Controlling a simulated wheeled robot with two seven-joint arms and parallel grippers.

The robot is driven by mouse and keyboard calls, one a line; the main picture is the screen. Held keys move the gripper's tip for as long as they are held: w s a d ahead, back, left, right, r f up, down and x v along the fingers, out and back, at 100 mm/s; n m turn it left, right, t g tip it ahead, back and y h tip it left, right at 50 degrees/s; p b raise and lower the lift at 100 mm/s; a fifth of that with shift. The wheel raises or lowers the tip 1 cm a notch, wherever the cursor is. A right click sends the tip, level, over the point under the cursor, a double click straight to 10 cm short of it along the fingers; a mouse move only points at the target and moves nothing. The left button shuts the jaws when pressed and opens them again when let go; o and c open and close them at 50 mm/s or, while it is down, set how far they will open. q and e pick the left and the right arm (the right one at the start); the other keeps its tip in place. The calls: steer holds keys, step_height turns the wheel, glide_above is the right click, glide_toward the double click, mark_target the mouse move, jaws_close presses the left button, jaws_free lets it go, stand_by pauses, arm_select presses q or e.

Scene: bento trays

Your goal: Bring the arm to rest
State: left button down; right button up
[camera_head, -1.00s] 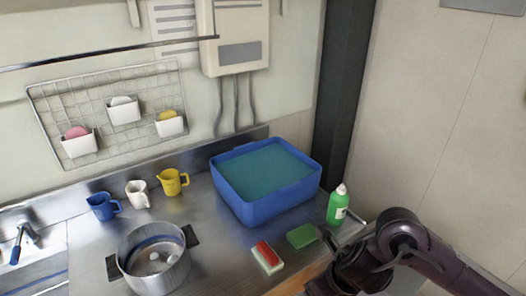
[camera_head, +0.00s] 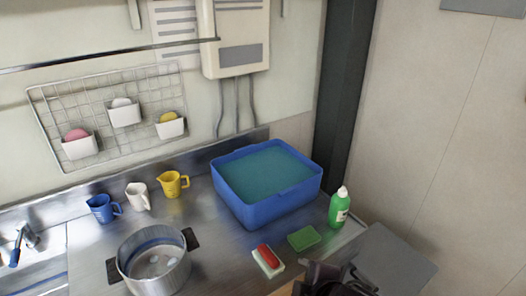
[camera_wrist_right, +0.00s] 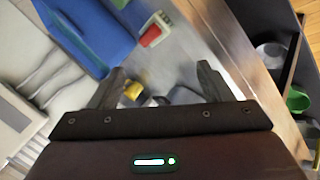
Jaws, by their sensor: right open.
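My right arm (camera_head: 345,282) shows only in part at the bottom edge of the head view, right of the red sponge. In the right wrist view my right gripper (camera_wrist_right: 160,82) has its two dark fingers spread apart with nothing held between them. The counter lies beyond the fingers. My left gripper is in neither view.
On the counter are a blue tub (camera_head: 262,205), a green bottle (camera_head: 339,207), a red-and-white sponge (camera_head: 268,261), a green sponge (camera_head: 303,237), a pot (camera_head: 153,262) and mugs (camera_head: 173,184). A shelf with bowls (camera_wrist_right: 297,98) shows in the wrist view.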

steer(key=s+d+f+m+g+h, duration=0.3)
steer(key=s+d+f+m+g, duration=0.3)
steer(key=s+d+m, duration=0.75)
steer(key=s+a+x, duration=0.1)
steer(key=s+x, duration=0.1)
steer(key=x, duration=1.2)
steer(key=s+a+f+x, duration=0.1)
steer(key=s+a+x, duration=0.1)
steer(key=x, duration=1.3)
steer(key=s+d+f+b, duration=0.1)
steer(key=s+d+f, duration=0.1)
steer(key=s+f, duration=0.8)
steer(key=s+d+f+g, duration=0.1)
steer(key=s+d+f, duration=0.1)
steer(key=s+f, duration=0.8)
steer(key=shift+s+f+b, duration=0.35)
steer(key=shift+f+b, duration=0.05)
steer(key=shift+f, duration=0.25)
steer(key=shift+m, duration=0.25)
